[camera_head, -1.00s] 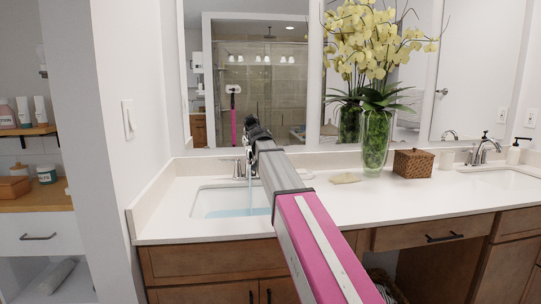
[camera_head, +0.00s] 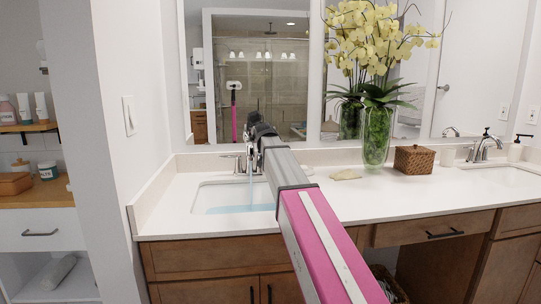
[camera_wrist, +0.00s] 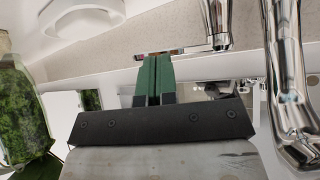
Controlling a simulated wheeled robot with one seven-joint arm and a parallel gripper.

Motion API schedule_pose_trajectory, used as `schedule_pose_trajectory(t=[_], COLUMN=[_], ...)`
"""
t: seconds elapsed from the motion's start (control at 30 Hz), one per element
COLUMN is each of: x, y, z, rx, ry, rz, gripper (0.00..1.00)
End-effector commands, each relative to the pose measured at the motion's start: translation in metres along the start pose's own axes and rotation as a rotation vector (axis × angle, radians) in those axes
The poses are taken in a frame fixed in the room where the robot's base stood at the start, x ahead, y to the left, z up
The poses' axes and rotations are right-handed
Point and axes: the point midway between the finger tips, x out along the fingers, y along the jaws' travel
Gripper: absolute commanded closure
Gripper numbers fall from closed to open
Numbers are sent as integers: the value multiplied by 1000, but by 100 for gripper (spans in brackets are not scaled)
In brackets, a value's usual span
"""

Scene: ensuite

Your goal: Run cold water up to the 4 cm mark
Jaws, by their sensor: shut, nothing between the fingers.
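The left sink (camera_head: 222,194) is a white basin set in the counter, with a pool of blue water (camera_head: 228,210) on its bottom. A thin stream falls from the tap (camera_head: 250,164), which is partly hidden behind my arm. In the wrist view, the chrome tap (camera_wrist: 288,85) rises close on the right, and a chrome handle (camera_wrist: 215,25) stands at the top. My gripper (camera_head: 255,124) is above the back of the sink. No depth mark is visible.
A glass vase of yellow orchids (camera_head: 376,137), a soap dish (camera_head: 345,175) and a woven box (camera_head: 414,159) stand right of my arm. A second sink (camera_head: 497,178) is far right. Mirrors are behind the counter, and a wall closes the left side.

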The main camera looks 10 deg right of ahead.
Motion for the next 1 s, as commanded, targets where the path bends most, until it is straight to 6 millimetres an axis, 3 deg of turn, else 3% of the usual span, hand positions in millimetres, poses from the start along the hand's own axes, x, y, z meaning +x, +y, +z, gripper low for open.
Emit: schedule_pose_trajectory(t=[1.0], x=[17], y=[8], z=[-16], rx=[-104], ry=[-1], rz=[-108], gripper=[100])
